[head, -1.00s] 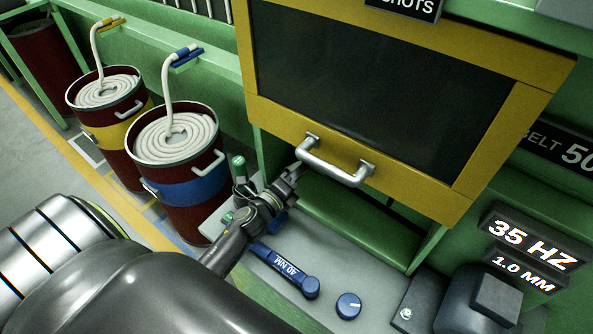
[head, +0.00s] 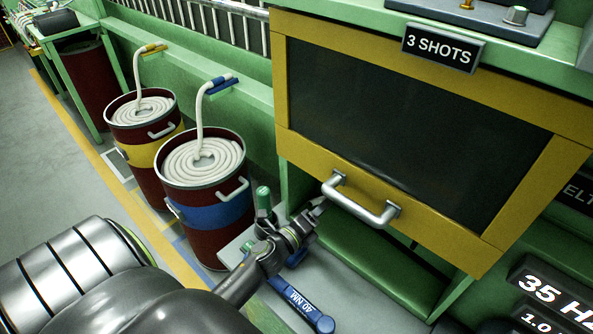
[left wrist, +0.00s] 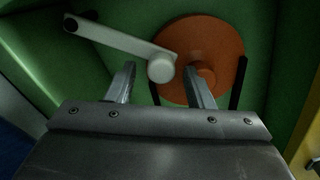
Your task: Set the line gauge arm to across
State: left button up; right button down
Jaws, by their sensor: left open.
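In the left wrist view a pale grey arm (left wrist: 118,43) slopes down to the right from a dark round end to a thick round end. I take it to be the line gauge arm. An orange disc (left wrist: 226,55) with a hub sits beside that round end, on a green wall. My left gripper (left wrist: 160,72) is open, its fingers on either side of the round end in the picture; I cannot tell whether they touch it. In the head view my left gripper (head: 320,206) is below the yellow-framed panel (head: 300,140), near its handle, and the arm is hidden.
The panel's metal handle (head: 360,205) juts out close by my left gripper. A blue 40 NM wrench (head: 300,305) lies on the grey surface below. Blue-banded (head: 208,215) and yellow-banded (head: 145,155) drums with coiled hose stand to the left.

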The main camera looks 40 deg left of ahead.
pick_arm(q)
jog(key=s, duration=0.3)
jog(key=s+b, duration=0.1)
jog(key=s, duration=0.1)
jog(key=s+b, duration=0.1)
jog(key=s, duration=0.2)
jog(key=shift+s+a+f, duration=0.25)
jog(key=shift+s+a, duration=0.1)
jog(key=shift+s+a+r+b, duration=0.15)
jog(key=shift+s+b, duration=1.1)
jog(key=shift+s, duration=0.7)
jog(key=shift+s+a+r+b, duration=0.15)
jog(key=shift+s+b, duration=1.1)
jog(key=shift+s, duration=0.65)
jog(key=shift+f, duration=0.1)
